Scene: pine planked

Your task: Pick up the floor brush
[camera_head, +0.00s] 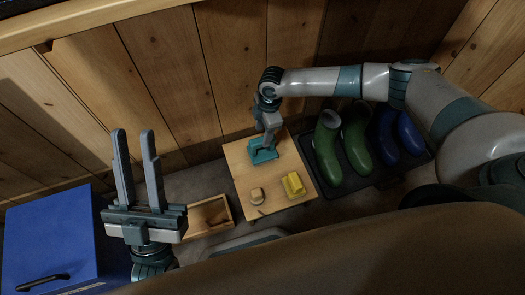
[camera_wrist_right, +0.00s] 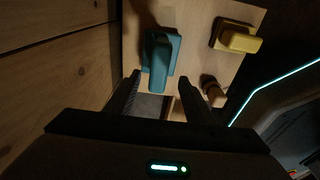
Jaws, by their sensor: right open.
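A teal block-shaped brush (camera_head: 262,155) with a raised handle lies on a small light wooden table (camera_head: 240,174). A yellow brush-like block (camera_head: 293,185) and a small beige round item (camera_head: 257,196) lie on the same table; which one is the floor brush is not certain. My right gripper (camera_head: 267,139) hangs over the teal brush. In the right wrist view it is open, and the near end of the teal brush (camera_wrist_right: 158,58) shows between its fingertips; contact cannot be told. My left gripper (camera_head: 134,135) is open and empty, pointing up.
A dark tray (camera_head: 362,181) with green and blue boots (camera_head: 357,140) stands right of the table. A blue box (camera_head: 50,235) with a black handle stands at the left. An open wooden box (camera_head: 208,217) sits left of the table. A plank wall (camera_head: 225,80) rises behind.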

